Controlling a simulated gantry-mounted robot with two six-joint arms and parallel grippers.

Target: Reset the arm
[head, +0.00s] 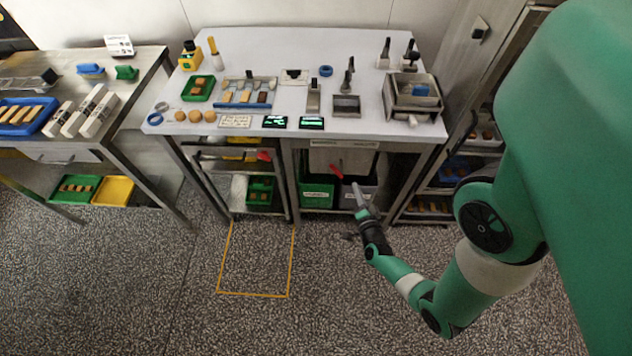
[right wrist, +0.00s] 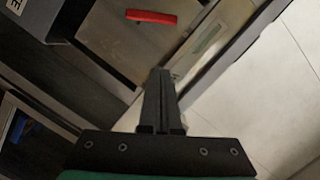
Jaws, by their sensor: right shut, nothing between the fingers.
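My right arm comes in from the right of the head view, large and green. Its right gripper (head: 360,194) hangs over the floor in front of the table's lower cabinet. In the right wrist view the right gripper (right wrist: 160,75) is shut with its dark fingers together and nothing between them. It is close to the cabinet front, where a red handle (right wrist: 151,17) shows; I cannot tell whether it touches anything. The red handle also shows in the head view (head: 337,172). My left arm and gripper are not in view.
A white-topped table (head: 280,50) holds trays, tools and small items. Green bins (head: 316,193) stand on the shelf below. A steel bench (head: 150,62) is at left and a tall rack (head: 470,110) at right. A yellow outline (head: 253,295) marks clear speckled floor.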

